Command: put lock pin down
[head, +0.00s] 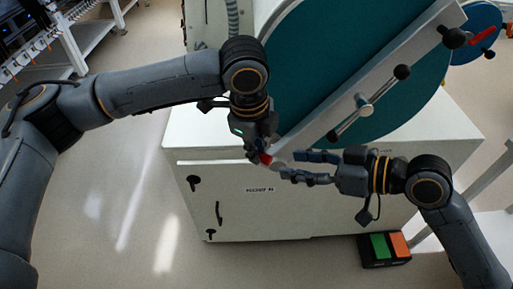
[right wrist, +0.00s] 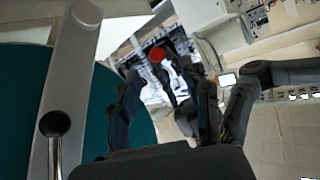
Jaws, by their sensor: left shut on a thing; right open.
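The lock pin (head: 265,158) shows as a small red knob with a short pale part beside it, in the head view. My left gripper (head: 258,152) is shut on it, in front of the white cabinet's top edge. The red knob also shows in the right wrist view (right wrist: 157,55), beyond my right fingers. My right gripper (head: 291,165) is open, its fingertips pointing left at the pin and close to it; I cannot tell whether they touch. The rest of the pin is hidden by the left fingers.
A large teal round door (head: 310,60) with a grey bar (head: 390,75) and black-knobbed handle stands on the white cabinet (head: 290,215). A green and orange pedal box (head: 383,249) is on the floor at lower right. Floor at left is clear.

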